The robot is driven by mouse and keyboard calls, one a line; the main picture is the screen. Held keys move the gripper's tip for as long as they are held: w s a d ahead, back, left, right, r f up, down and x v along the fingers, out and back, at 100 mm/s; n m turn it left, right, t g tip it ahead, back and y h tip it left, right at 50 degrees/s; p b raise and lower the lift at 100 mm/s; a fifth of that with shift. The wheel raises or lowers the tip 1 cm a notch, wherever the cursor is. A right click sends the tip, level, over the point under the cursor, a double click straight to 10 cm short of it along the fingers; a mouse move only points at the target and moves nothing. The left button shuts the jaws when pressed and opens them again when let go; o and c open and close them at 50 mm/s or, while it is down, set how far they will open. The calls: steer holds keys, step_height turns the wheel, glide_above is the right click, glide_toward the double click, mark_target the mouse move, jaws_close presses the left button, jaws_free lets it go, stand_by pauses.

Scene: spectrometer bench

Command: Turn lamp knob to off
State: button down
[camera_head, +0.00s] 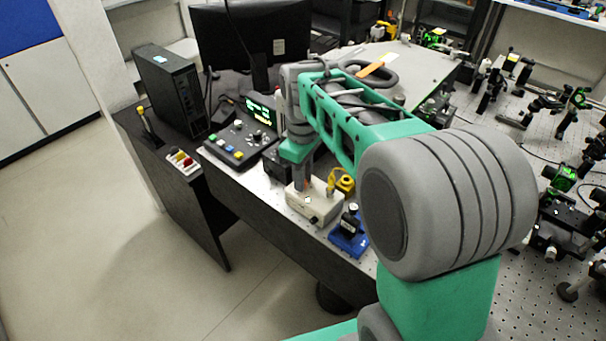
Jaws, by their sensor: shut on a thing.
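A small cream box (322,208) sits near the front edge of the bench and looks like the lamp unit. My gripper (302,185) reaches down from above onto the left part of its top. The gripper is shut on what looks like the lamp knob there. The knob itself is hidden by the fingers and too small to make out, so its setting cannot be read.
A yellow part (343,181) stands just behind the box, and a blue mount (349,237) is close at its right. A control panel (240,142) with coloured buttons and a black computer tower (172,90) stand to the left. Optics crowd the right side.

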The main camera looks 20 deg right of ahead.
steer(key=n+p, duration=0.1)
steer(key=n, duration=0.6)
stand_by(0.5)
steer(key=c, duration=1.3)
jaws_free()
step_height(320, 180, up, 8)
steer(key=shift+f+b, duration=0.1)
steer(key=shift+b, duration=0.2)
